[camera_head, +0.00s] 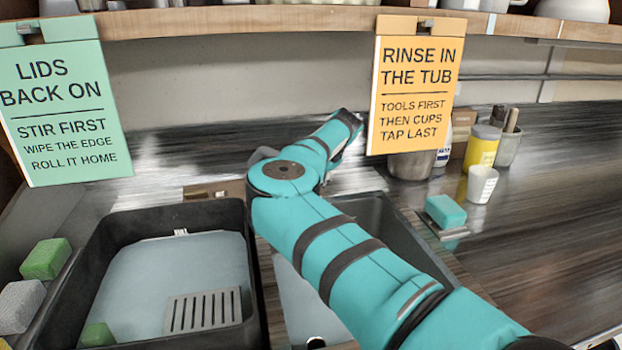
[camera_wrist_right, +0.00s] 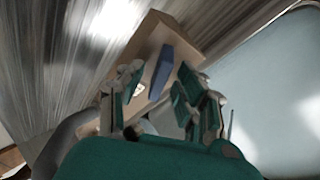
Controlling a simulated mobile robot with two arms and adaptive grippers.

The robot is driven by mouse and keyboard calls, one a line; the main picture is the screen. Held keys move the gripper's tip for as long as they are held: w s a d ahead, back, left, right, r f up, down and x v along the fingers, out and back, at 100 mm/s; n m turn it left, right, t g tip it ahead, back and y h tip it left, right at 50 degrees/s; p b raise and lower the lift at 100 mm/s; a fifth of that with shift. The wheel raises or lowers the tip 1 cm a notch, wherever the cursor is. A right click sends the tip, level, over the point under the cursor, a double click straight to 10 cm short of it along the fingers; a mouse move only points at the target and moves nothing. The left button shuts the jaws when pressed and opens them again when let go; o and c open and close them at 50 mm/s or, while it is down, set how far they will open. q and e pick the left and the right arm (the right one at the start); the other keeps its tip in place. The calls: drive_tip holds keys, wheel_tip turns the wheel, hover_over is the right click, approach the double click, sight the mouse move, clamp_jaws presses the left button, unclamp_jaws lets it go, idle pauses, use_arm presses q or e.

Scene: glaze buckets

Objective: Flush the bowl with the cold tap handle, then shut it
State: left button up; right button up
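In the right wrist view, a blue handle (camera_wrist_right: 161,70) stands on a pale wooden block (camera_wrist_right: 150,28). My right gripper (camera_wrist_right: 156,90) is open, with one finger on each side of the handle's near end. I cannot tell whether either finger touches it. In the head view, my right arm crosses the middle and hides its gripper and the blue handle. Part of a wooden block (camera_head: 233,188) shows left of the arm. A grey sink bowl (camera_head: 372,212) lies partly hidden under the arm. No running water is clearly visible. My left gripper is not in view.
A black tub (camera_head: 88,240) with pale contents and a slotted grate (camera_head: 203,311) is at left. Green and grey sponges lie beside it. A teal sponge (camera_head: 446,211), white cup (camera_head: 481,184) and yellow pot (camera_head: 482,147) stand at right. Two signs hang from the shelf.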

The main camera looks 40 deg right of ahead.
drive_tip(key=v, duration=1.2)
drive_tip(key=shift+r, duration=0.15)
